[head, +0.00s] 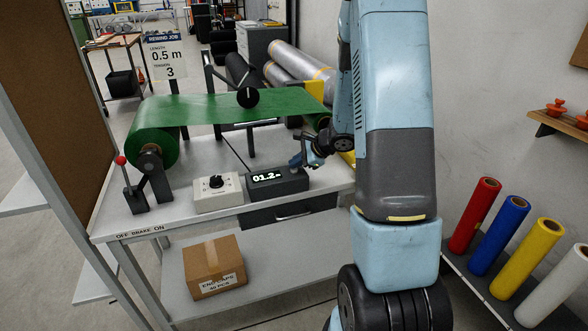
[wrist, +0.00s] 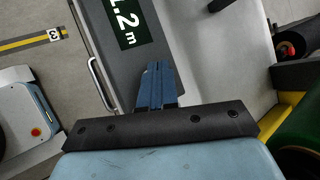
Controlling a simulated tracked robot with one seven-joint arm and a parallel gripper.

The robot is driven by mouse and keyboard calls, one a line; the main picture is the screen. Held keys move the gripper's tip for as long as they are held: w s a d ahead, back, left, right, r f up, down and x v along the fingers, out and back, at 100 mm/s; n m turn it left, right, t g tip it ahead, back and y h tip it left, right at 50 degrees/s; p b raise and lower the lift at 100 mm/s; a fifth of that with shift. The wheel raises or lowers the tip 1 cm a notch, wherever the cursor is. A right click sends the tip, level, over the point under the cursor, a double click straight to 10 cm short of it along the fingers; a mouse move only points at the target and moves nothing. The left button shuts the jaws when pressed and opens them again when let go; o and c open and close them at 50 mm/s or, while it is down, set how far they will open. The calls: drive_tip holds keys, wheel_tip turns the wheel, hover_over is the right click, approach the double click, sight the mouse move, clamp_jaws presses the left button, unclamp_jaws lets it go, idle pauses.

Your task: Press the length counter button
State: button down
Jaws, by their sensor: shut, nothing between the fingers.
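The length counter (head: 262,190) is a dark box on the bench with a lit display reading 01.2 m. In the wrist view the counter's display (wrist: 124,20) shows at the top, partly cut off. My gripper (head: 297,163) is at the counter's right end, close over its top. In the wrist view the blue fingers of my gripper (wrist: 157,75) are together and empty, over the dark box near the display. The counter's button is not visible; the fingers may cover it. Whether the fingertips touch the box, I cannot tell.
A white box with a black knob (head: 218,192) sits left of the counter. A green roll (head: 155,132) feeds a sheet (head: 215,108) across behind it. A red-knobbed brake lever (head: 124,172) stands at left. A drawer handle (wrist: 101,84) shows below the counter.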

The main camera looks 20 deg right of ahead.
sight(296, 170)
drive_tip(key=shift+r, duration=0.8)
drive_tip(key=shift+r, duration=0.1)
drive_tip(key=shift+r, duration=2.9)
